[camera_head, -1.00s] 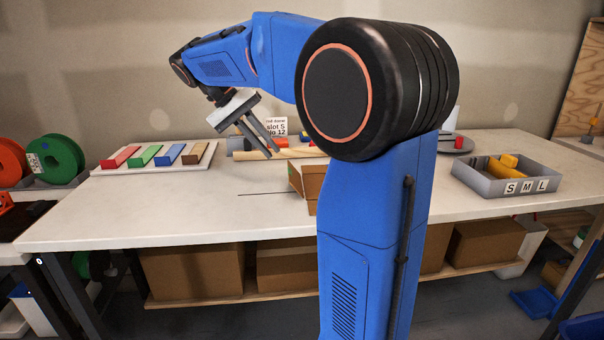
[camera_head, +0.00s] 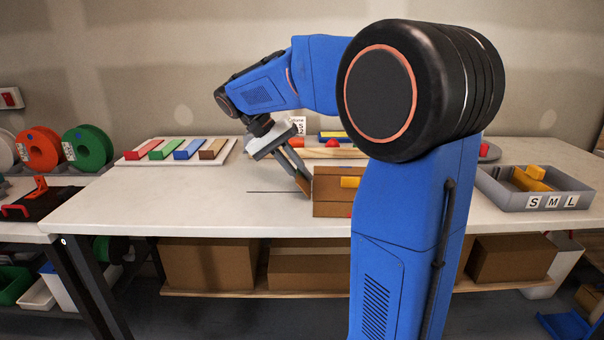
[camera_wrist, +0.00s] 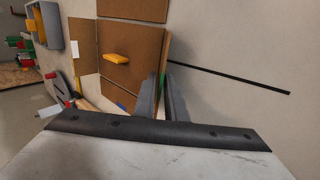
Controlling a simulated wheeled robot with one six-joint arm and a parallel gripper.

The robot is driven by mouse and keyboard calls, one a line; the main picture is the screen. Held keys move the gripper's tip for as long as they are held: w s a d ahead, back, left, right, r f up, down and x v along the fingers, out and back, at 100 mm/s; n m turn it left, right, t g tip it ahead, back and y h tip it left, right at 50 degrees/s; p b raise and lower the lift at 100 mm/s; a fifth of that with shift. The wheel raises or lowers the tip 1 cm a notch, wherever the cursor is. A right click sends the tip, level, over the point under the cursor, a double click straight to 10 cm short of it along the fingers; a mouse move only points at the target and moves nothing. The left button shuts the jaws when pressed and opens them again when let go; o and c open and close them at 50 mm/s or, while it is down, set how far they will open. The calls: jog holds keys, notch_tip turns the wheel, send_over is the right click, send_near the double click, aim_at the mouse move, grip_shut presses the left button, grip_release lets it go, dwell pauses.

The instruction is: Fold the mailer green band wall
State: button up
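The mailer (camera_head: 335,198) is a brown cardboard box on the white worktop, partly hidden behind my arm, with a yellow tab (camera_head: 350,182) on it. In the wrist view its brown panels (camera_wrist: 133,40) and the yellow tab (camera_wrist: 117,58) lie left of my fingers. A thin upright wall (camera_wrist: 165,55) with a greenish edge stands at the mailer's right side in that view. My gripper (camera_head: 301,180) points down at the mailer's left side. Its two fingers (camera_wrist: 162,80) are apart, with the wall's lower end seemingly between or just beyond their tips; contact is unclear.
A white board (camera_head: 180,158) with red, green, blue and brown blocks lies left of the mailer. A grey tray (camera_head: 500,200) marked S, M, L with yellow pieces stands at the right. Green and orange spools (camera_head: 93,148) are at the far left. The worktop's left front is clear.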

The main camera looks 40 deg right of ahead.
grip_shut()
jog(key=shift+w+a+f+g+h, duration=0.2)
jog(key=shift+g+h, duration=0.2)
jog(key=shift+h, duration=0.1)
grip_release()
jog(key=shift+r, duration=0.1)
